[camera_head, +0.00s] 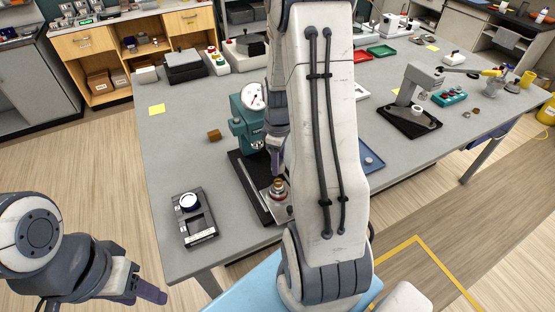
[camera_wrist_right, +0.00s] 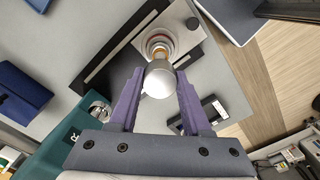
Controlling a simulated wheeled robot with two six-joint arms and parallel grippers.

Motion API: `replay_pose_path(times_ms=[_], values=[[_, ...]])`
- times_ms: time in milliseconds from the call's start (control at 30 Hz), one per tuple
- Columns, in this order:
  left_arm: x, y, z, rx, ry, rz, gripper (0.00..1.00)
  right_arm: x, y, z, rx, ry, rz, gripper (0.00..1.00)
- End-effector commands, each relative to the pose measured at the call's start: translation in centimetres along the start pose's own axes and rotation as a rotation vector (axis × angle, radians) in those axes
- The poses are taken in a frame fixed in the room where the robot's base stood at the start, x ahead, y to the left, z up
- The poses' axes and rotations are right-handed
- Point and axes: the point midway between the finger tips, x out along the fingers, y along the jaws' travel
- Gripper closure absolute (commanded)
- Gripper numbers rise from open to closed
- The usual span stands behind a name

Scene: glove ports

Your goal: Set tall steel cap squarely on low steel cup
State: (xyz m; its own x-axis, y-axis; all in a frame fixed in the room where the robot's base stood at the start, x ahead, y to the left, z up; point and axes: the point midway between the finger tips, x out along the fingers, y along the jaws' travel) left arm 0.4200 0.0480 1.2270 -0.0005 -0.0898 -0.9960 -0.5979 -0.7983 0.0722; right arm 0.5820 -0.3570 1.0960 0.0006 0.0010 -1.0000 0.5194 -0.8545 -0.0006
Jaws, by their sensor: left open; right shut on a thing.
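My right gripper (camera_wrist_right: 156,98) is shut on the tall steel cap (camera_wrist_right: 158,80), a shiny rounded piece between its purple fingers. In the wrist view the low steel cup (camera_wrist_right: 150,42) shows just beyond the cap, as pale rings around a copper-coloured part. The cap overlaps part of the cup, and I cannot tell whether they touch. In the head view the cup area (camera_head: 279,190) sits on a steel plate at the front of the teal press (camera_head: 247,126); my right arm hides much there. My left gripper (camera_head: 150,290) is open and empty, off the table at the lower left.
A dark fixture (camera_head: 196,226) with a round white-topped piece stands left of the press base. A blue tray (camera_head: 371,158) is right of my arm. The table's front left is mostly clear.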

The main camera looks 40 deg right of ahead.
Motion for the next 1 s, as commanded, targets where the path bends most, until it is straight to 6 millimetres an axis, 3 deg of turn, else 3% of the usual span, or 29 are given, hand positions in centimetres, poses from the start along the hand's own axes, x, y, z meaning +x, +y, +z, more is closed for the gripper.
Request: replay_pose_path(times_ms=[433, 1000], values=[[3.3, -0.2, 0.2, -0.006, 0.000, 0.000, 0.50, 4.3, 0.0, 0.0, 0.000, 0.000, 0.000, 1.00], [3.5, -0.2, 0.2, -0.006, 0.000, 0.000, 0.50, 4.7, 0.0, 0.0, 0.000, 0.000, 0.000, 1.00]])
